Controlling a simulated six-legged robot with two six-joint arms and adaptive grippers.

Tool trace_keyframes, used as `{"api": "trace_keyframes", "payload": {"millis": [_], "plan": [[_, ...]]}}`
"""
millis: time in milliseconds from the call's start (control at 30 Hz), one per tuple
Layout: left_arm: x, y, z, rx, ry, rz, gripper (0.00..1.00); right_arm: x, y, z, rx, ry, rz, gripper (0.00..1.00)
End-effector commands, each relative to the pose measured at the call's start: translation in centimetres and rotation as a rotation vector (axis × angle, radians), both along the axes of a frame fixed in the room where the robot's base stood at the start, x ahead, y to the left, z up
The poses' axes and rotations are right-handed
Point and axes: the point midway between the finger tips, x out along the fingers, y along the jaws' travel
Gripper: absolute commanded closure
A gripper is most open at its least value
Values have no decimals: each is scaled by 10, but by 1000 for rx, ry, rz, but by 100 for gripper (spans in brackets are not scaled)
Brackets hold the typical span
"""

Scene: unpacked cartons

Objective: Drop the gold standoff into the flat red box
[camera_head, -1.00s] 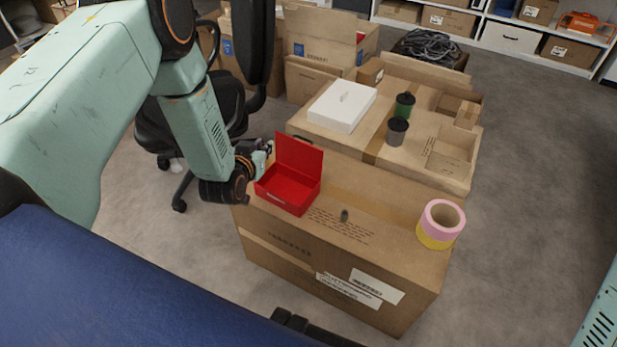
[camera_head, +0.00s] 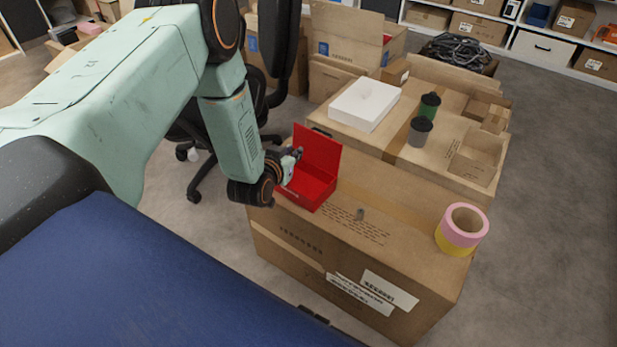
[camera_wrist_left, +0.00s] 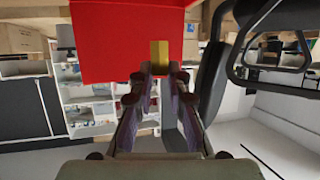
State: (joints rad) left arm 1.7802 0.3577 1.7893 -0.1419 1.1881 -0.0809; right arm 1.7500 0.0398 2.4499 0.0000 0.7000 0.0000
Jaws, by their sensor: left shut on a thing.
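The flat red box (camera_head: 313,188) sits open on the near carton, its lid (camera_head: 318,152) standing up at the back. My left gripper (camera_head: 294,156) is at the box's left side, overlapping the lid's left edge in the head view. In the left wrist view my left gripper (camera_wrist_left: 157,78) is shut on the gold standoff (camera_wrist_left: 159,54), which sticks out beyond the fingertips against red behind it. The standoff is too small to make out in the head view. My right gripper is not in view.
Behind, another carton holds a white box (camera_head: 364,103), a green cup (camera_head: 430,105) and a grey cup (camera_head: 420,130). A black chair (camera_head: 195,125) stands at left.

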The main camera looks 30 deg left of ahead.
Motion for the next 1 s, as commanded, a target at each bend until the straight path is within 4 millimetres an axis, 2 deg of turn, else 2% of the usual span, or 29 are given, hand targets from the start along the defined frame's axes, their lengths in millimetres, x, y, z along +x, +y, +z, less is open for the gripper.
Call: {"api": "trace_keyframes", "payload": {"millis": [33, 100, 433, 467, 733, 1000], "plan": [[1, -1, -8, 0, -1, -1, 100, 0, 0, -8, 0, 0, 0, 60], [1, -1, -11, 1, -1, -1, 100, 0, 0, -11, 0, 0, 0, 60], [2, -3, -12, 1, -2, -2, 100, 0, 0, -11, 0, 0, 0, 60], [2, -3, -12, 1, -2, -2, 82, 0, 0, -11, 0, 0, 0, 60], [2, -3, -12, 0, -1, -2, 59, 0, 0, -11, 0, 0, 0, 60], [1, -3, -12, 0, -1, -2, 57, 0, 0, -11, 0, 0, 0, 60]]}}
